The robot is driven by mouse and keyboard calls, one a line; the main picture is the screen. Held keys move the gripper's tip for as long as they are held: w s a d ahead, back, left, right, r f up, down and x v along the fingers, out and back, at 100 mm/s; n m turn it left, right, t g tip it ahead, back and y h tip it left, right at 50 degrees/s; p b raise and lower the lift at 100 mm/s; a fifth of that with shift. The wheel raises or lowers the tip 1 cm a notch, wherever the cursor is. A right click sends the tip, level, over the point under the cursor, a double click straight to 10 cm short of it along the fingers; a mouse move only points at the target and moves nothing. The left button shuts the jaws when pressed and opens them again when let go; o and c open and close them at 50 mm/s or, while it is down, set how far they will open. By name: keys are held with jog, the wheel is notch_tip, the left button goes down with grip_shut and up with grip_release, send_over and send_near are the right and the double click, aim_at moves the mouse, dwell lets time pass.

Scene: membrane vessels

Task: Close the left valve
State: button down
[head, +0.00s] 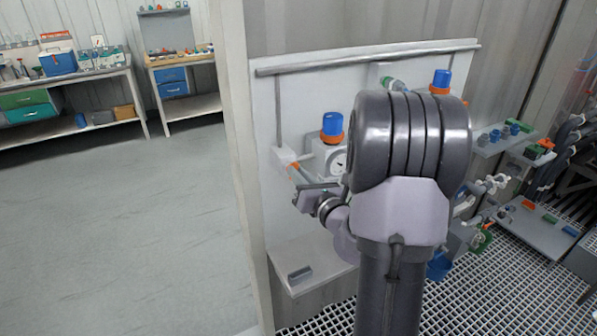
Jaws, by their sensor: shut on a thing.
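The white panel (275,95) carries two blue knobs with orange collars: a left one (332,125) above a round gauge (339,161), and a right one (441,80). Below the left knob, a pale fitting (284,157) with a small orange part (295,166) sits at the panel's left side; I take it to be the left valve. My gripper (303,188) is just below this orange part, shut on what seems to be the valve's handle. The jaws are small and the exact contact is hard to see. My arm hides the panel's middle and right.
A small shelf (322,268) with a grey block (300,273) juts out below my gripper. A horizontal rail (360,60) runs along the panel top. Fittings and shelves (540,228) crowd the right. Open floor (130,230) lies left; benches stand behind it.

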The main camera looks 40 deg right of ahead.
jog(key=shift+d+f+m+p, duration=0.1)
jog(key=shift+m+p, duration=3.6)
jog(key=shift+p, duration=0.2)
jog(key=shift+d+m+p, duration=0.1)
jog(key=shift+m+p, duration=3.6)
jog(key=shift+p, duration=0.2)
jog(key=c, duration=1.5)
grip_release()
jog(key=shift+f, duration=0.15)
jog(key=shift+o, duration=0.2)
